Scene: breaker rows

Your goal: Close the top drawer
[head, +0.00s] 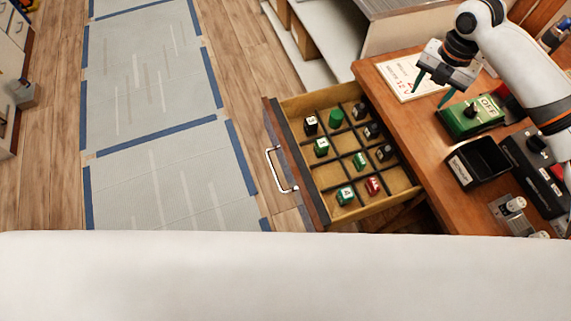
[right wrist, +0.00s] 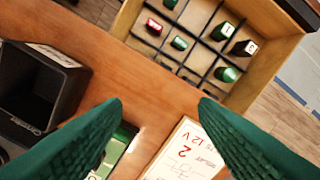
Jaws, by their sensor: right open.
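The top drawer (head: 294,130) is pulled out from the wooden desk, to the left in the head view. Its dark front (head: 291,165) has a silver bar handle (head: 275,169). Its divided compartments hold several green, black and red knobs or breakers. The drawer (right wrist: 262,75) also shows at the top of the right wrist view. My right gripper (head: 433,88) is open and empty above the desk, to the right of the drawer and apart from the handle. Its two green fingers (right wrist: 160,108) show spread in the right wrist view. My left gripper is not in view.
The desk top (head: 425,125) carries a printed card (head: 402,80), a green device (head: 470,117), a black bin (head: 478,162) and a dark box (head: 535,165). The floor with a grey, blue-taped mat (head: 150,100) is clear left of the drawer.

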